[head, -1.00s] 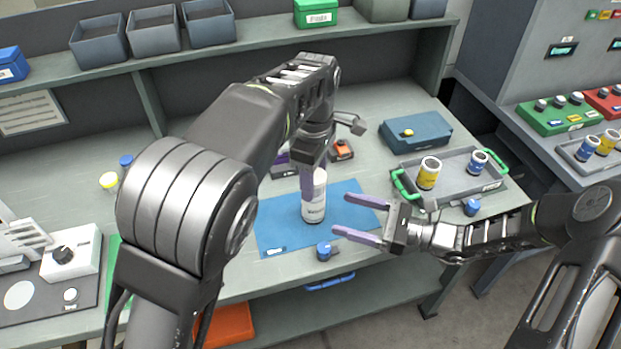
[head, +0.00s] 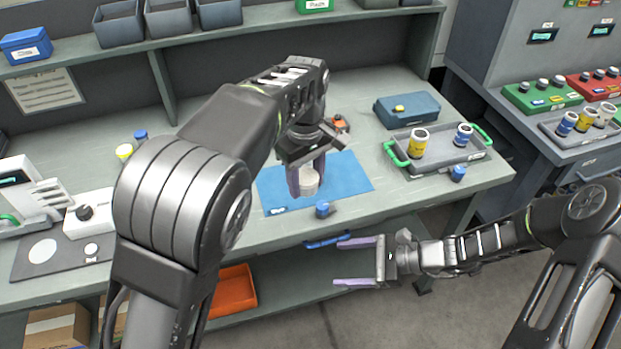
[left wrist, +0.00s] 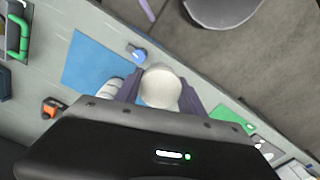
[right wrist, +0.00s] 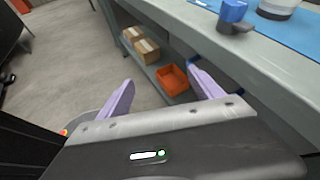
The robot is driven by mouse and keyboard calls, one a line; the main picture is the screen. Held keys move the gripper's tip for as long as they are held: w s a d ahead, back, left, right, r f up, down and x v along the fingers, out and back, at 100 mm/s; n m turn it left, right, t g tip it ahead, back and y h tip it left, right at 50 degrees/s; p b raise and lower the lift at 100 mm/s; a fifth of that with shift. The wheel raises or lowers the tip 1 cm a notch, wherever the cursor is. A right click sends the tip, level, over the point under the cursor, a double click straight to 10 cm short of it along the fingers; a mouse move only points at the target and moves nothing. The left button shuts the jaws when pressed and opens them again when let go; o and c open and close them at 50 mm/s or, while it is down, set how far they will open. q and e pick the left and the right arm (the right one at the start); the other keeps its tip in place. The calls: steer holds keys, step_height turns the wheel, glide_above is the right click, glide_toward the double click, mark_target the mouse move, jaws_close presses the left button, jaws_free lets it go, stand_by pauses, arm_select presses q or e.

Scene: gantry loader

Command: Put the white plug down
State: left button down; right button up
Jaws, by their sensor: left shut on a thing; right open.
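The white plug (left wrist: 160,87), a pale rounded piece, sits between the fingers of my left gripper (head: 307,181), which is shut on it. A white bottle (left wrist: 110,88) stands beside and partly behind it in the left wrist view, on the blue mat (head: 349,173). The bottle's base also shows in the right wrist view (right wrist: 278,8). In the head view my gripper covers much of the plug and bottle, so the gap between them is hard to tell. My right gripper (head: 355,262) is open and empty, off the bench's front edge.
A small blue-topped piece (head: 322,209) stands by the mat's front edge. A grey tray (head: 447,155) with green handles holds a yellow and a blue container. A blue box (head: 407,111) is behind it. An orange bin (head: 235,290) sits below. The mat's right part is clear.

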arm_select(q)
steer(key=shift+w+a+f+m, duration=0.15)
steer(key=shift+a+f+m, duration=0.1)
steer(key=shift+a+m, duration=0.3)
steer(key=shift+w+a+f+m, duration=0.1)
steer(key=shift+a+f+m, duration=0.1)
steer(key=shift+a+m, duration=0.35)
arm_select(e)
steer(key=s+d+f+n+g+h, duration=0.35)
steer(key=s+f+n+h, duration=0.4)
steer(key=s+f, duration=0.45)
arm_select(q)
steer(key=a+f+m, duration=0.2)
steer(key=a, duration=0.6)
steer(key=s+a+f+m, duration=0.1)
steer(key=a+f+m, duration=0.1)
steer(key=a, duration=0.6)
steer(key=shift+s+a+m, duration=0.15)
steer(key=shift+s+m, duration=0.1)
steer(key=shift+m, duration=0.45)
arm_select(e)
steer(key=s+a+f+n+t+h, duration=0.1)
steer(key=s+a+n, duration=0.3)
steer(key=n, duration=0.5)
steer(key=shift+s+f, duration=0.8)
steer(key=shift+f, duration=0.1)
steer(key=shift+t, duration=0.25)
